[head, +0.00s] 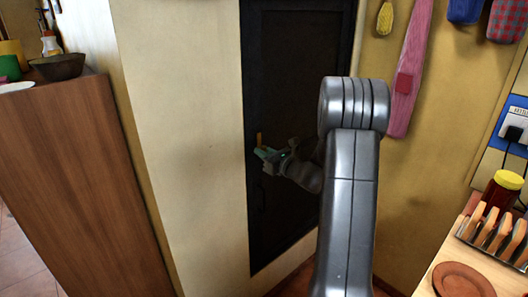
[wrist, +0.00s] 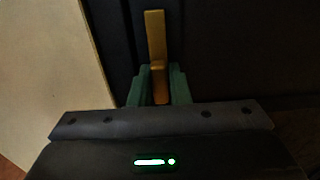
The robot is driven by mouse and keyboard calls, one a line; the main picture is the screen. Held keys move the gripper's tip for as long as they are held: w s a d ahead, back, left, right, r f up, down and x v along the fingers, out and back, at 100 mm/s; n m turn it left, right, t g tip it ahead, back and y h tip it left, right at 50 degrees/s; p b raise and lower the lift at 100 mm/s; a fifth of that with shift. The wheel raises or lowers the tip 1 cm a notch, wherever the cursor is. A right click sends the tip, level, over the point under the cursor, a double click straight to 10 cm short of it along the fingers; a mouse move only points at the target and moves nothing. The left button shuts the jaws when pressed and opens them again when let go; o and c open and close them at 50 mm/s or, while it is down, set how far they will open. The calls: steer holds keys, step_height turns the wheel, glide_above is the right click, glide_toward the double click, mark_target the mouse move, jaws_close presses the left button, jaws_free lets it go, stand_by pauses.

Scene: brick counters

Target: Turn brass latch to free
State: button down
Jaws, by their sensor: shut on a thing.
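The brass latch (wrist: 156,38) is a narrow upright bar on the dark door, with a part sticking out at its lower end. In the head view the latch (head: 259,139) is a small strip at the left edge of the dark door (head: 290,75). My gripper (wrist: 158,88) has green fingers on both sides of the latch's lower part and is shut on it. In the head view my gripper (head: 266,153) is at the door's left edge, just below the latch's top. The fingers hide part of the latch's lower end.
A brown wooden cabinet (head: 85,190) stands at the left with a dark bowl (head: 58,67) on top. A counter at the lower right holds a toast rack (head: 492,235) and a jar with a yellow lid (head: 503,190). A pink cloth (head: 411,70) hangs on the wall right of the door.

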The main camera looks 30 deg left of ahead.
stand_by(0.5)
steer(key=c, duration=1.4)
jaws_free()
steer(key=shift+c, duration=0.2)
